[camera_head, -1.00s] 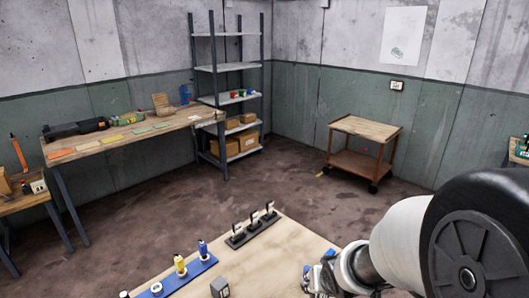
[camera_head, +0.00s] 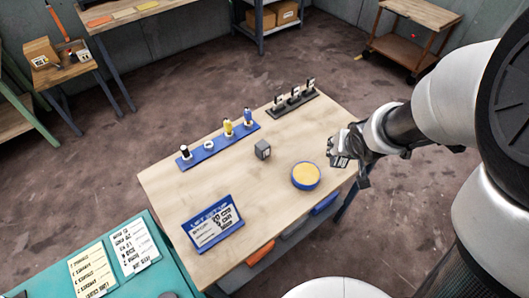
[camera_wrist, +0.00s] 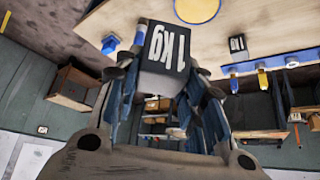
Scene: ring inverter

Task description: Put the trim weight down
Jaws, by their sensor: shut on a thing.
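My gripper (camera_head: 343,150) is at the right edge of the light wooden table (camera_head: 215,177) in the head view. The block is hard to make out in the head view. A second small grey block (camera_head: 263,150) stands mid-table; it also shows in the wrist view (camera_wrist: 237,44), apart from my gripper. A round yellow pad with a blue rim (camera_head: 306,175) lies on the table near my gripper.
A blue rack (camera_head: 218,147) with several upright pieces and a black rack (camera_head: 292,101) line the far edge. A blue sign (camera_head: 213,224) stands at the front left. Cards lie on a teal table (camera_head: 168,262). Bare tabletop lies between the pad and the sign.

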